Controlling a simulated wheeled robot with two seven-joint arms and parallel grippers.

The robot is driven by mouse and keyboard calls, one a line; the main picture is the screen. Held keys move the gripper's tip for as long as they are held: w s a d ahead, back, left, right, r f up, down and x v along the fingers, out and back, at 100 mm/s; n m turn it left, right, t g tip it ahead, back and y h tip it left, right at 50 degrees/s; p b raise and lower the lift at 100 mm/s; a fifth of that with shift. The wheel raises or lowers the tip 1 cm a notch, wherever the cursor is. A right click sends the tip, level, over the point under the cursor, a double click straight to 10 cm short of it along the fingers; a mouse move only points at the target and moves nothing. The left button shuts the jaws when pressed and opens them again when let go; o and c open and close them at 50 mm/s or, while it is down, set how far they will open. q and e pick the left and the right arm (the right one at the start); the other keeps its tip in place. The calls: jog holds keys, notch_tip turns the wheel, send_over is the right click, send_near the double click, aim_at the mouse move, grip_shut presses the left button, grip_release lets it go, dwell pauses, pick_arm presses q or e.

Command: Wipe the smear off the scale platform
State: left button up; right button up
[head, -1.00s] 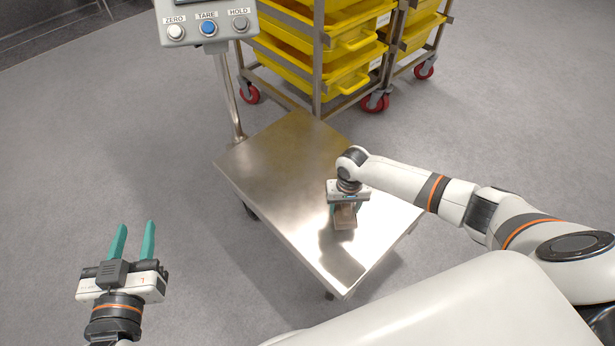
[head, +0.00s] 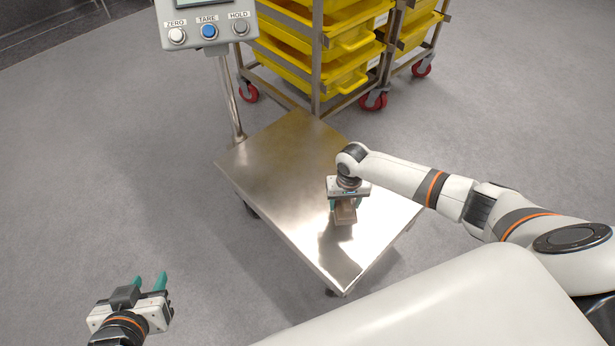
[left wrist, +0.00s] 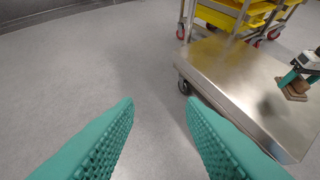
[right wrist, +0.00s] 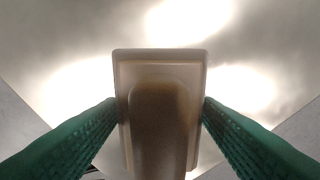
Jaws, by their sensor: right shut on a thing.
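The scale platform (head: 285,162) is a bare, shiny steel plate in the middle of the head view. My right gripper (head: 346,202) is over its right part, pointing down and shut on a tan wiping block (head: 345,214). In the right wrist view the block (right wrist: 160,65) sits between both teal fingers, with a raised grip. A faint brownish tint (head: 262,152) shows on the plate's far left part; I cannot tell smear from reflection. My left gripper (head: 149,281) is open and empty over the floor, left of the platform.
The scale's post (head: 231,100) rises at the platform's far left corner, carrying a panel with ZERO, TARE and HOLD buttons (head: 209,30). A wheeled rack with yellow trays (head: 345,75) stands close behind. The floor at left is clear.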

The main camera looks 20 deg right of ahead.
jog(key=shift+r, duration=0.2)
jog(key=shift+r+p, duration=0.45)
jog(key=shift+p, duration=0.25)
pick_arm(q)
jog(key=s+a+f+g+y+p, duration=0.1)
jog(key=s+a+f+g, duration=0.2)
jog(key=s+g, duration=0.3)
jog(key=shift+s+a+y+p, duration=0.3)
jog(key=shift+s+a+p, duration=0.15)
jog(key=shift+s, duration=1.4)
pick_arm(e)
jog(key=shift+r, duration=0.7)
